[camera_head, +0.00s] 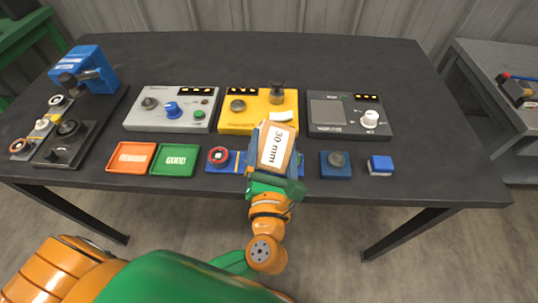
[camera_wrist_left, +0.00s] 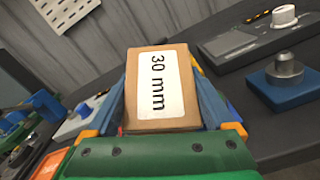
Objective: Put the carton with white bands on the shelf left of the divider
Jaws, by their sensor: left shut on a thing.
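My left gripper (camera_head: 273,170) is shut on a brown carton (camera_head: 264,150), which it holds above the front middle of the dark table. The carton carries a white label reading "30 mm". In the left wrist view the carton (camera_wrist_left: 139,118) sits between the two blue fingers of my left gripper (camera_wrist_left: 160,100), its label facing the camera. Whether the carton has white bands cannot be told. No shelf or divider shows in either view. My right gripper is not in view.
The dark table (camera_head: 240,60) bears a grey device (camera_head: 140,122), a yellow one (camera_head: 235,127) and a dark one (camera_head: 350,128). Along its front lie an orange tray (camera_head: 110,168), a green tray (camera_head: 155,170) and blue blocks (camera_head: 335,171). The back of the table is clear.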

